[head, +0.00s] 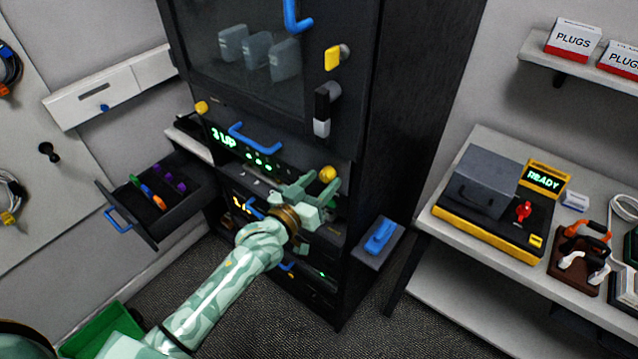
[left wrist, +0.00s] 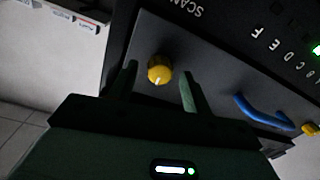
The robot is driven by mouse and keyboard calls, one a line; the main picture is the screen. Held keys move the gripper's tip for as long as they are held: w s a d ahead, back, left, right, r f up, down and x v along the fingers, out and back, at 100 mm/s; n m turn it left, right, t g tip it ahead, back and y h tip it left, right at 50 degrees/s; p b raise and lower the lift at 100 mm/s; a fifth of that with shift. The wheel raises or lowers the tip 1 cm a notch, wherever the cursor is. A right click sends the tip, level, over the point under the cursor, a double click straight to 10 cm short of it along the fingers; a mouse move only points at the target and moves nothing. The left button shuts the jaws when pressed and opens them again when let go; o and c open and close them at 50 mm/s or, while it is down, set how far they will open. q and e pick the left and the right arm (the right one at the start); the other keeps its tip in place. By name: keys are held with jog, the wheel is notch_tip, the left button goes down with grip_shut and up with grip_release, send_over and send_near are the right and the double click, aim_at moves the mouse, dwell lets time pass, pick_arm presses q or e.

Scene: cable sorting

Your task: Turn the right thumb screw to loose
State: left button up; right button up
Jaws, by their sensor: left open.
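The right thumb screw (head: 328,174) is a yellow knob at the right end of the rack unit with the green display. In the left wrist view this yellow knob (left wrist: 160,69) sits between my fingers, with a pale mark on its face. My left gripper (head: 318,188) is open just in front of the knob, one finger to each side. I cannot tell whether the fingers touch it. The left thumb screw (head: 201,107) is a like yellow knob at the unit's other end; it also shows in the left wrist view (left wrist: 311,129). My right gripper is not in view.
A blue handle (head: 254,140) spans the unit's front. An open drawer (head: 155,208) with coloured clips juts out at left. A blue handle on a side ledge (head: 380,236) is right of the rack. A bench (head: 450,282) with a tester (head: 490,222) stands further right.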

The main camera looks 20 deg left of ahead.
pick_arm(q)
jog(key=c, duration=1)
